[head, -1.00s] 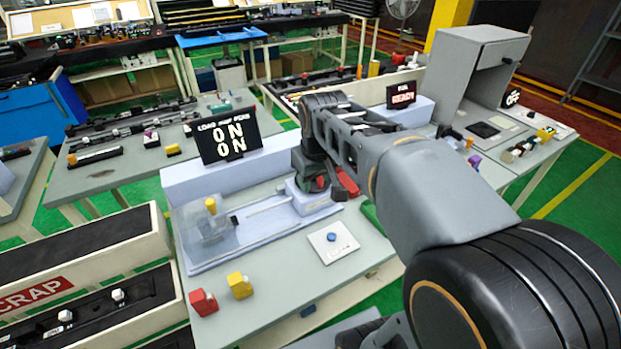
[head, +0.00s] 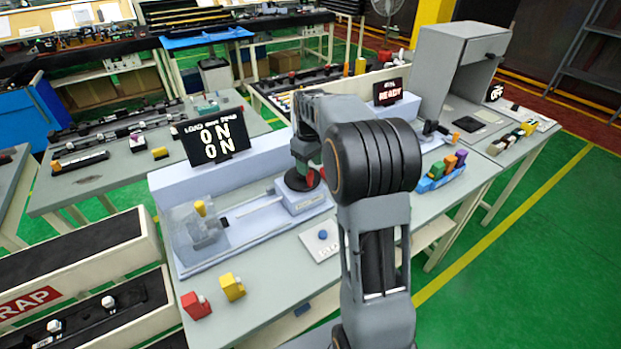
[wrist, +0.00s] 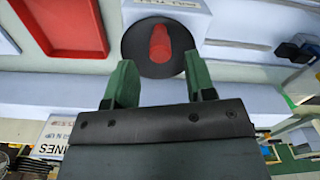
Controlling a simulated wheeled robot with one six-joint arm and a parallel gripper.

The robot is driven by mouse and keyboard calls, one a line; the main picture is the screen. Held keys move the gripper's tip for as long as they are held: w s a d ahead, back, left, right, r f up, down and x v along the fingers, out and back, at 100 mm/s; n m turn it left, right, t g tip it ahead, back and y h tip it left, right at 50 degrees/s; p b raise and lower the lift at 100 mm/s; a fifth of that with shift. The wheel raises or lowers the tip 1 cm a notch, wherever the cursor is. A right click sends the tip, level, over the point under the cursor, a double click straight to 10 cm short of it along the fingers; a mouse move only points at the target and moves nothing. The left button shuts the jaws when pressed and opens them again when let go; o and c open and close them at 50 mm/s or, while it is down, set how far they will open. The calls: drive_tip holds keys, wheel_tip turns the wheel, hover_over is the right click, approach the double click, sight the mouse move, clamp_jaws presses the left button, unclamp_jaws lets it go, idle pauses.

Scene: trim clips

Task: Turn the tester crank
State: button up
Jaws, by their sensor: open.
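The tester crank shows in the wrist view as a black round disc (wrist: 138,48) with a red handle (wrist: 160,42) on it. In the head view the dark disc (head: 302,180) sits on the pale tester block, partly hidden by my arm. My gripper (wrist: 159,80) has two green fingers, spread apart and empty. The red handle lies just beyond the fingertips, roughly in line with the gap between them. I cannot tell whether a fingertip touches the disc.
A black display (head: 216,135) reading "ON ON" stands behind the tester. A clear cover (head: 196,228) with a yellow knob is to its left. Red (head: 196,305) and yellow (head: 232,287) blocks stand on the front bench. A red tray (wrist: 70,22) lies left of the disc.

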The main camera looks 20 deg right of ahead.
sight(309, 185)
drive_tip(key=shift+f, duration=3.1)
drive_tip(key=shift+d, duration=0.1)
drive_tip(key=c, duration=0.9)
drive_tip(key=shift+a+m, duration=0.2)
drive_tip(key=shift+m, duration=0.1)
